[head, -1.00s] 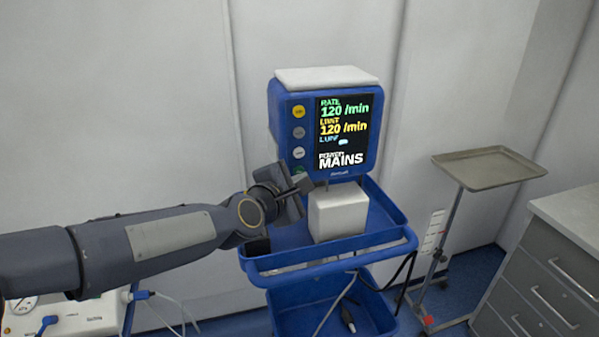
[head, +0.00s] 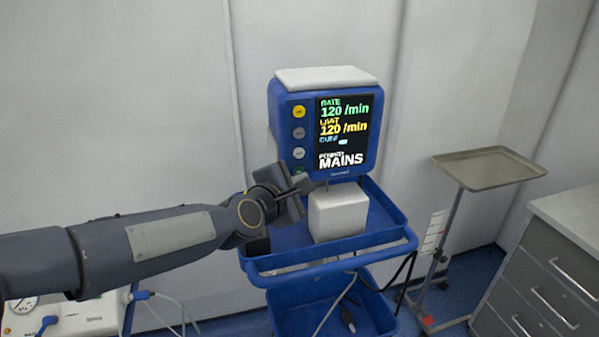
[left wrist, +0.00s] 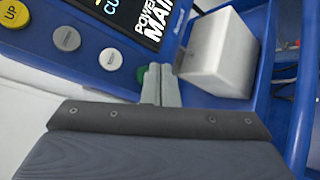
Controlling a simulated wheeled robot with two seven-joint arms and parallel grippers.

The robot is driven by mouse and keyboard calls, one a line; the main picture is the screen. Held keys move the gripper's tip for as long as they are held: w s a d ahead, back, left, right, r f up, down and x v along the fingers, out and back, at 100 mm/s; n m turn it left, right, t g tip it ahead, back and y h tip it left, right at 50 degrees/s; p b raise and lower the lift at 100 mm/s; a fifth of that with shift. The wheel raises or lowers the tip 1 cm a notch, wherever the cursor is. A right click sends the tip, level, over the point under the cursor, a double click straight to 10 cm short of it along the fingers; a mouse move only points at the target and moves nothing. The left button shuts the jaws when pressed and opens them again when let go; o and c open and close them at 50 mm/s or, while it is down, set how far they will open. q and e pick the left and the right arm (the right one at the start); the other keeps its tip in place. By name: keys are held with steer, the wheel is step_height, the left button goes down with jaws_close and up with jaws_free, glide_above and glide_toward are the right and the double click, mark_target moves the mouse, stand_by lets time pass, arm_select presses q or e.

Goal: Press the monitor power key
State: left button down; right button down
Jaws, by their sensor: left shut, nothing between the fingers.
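The blue monitor (head: 274,110) stands upright with its screen (head: 345,130) lit, reading 120 /min twice and MAINS. A column of round keys runs down its left side: a yellow key (head: 299,112), a grey key (head: 298,133), a pale key (head: 299,153) and a green key (head: 298,171) at the bottom. My left gripper (head: 306,184) is shut and empty, its tips at the green key. In the left wrist view the fingertips (left wrist: 160,70) partly cover the green key (left wrist: 141,74). I cannot tell whether they touch it. My right gripper is out of view.
A white block (head: 338,215) stands on the blue cart (head: 290,262) below the screen, just right of my left gripper. A metal tray on a stand (head: 489,168) and a drawer cabinet (head: 545,275) are at the right. A white device (head: 75,318) is at lower left.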

arm_select(q)
steer(key=shift+w+f, duration=0.1)
steer(key=shift+w, duration=0.05)
stand_by(0.4)
steer(key=shift+w+a+b, duration=0.15)
steer(key=shift+w+b, duration=0.15)
steer(key=shift+w, duration=0.1)
stand_by(0.4)
steer(key=shift+s, duration=0.55)
steer(key=shift+s+d, duration=0.1)
steer(key=shift+d, duration=0.1)
steer(key=s, duration=0.1)
steer(key=s+d+p, duration=0.1)
steer(key=s, duration=0.1)
steer(key=s+p, duration=0.1)
steer(key=s, duration=0.1)
steer(key=shift+s+d, duration=0.25)
steer(key=shift+d, duration=0.1)
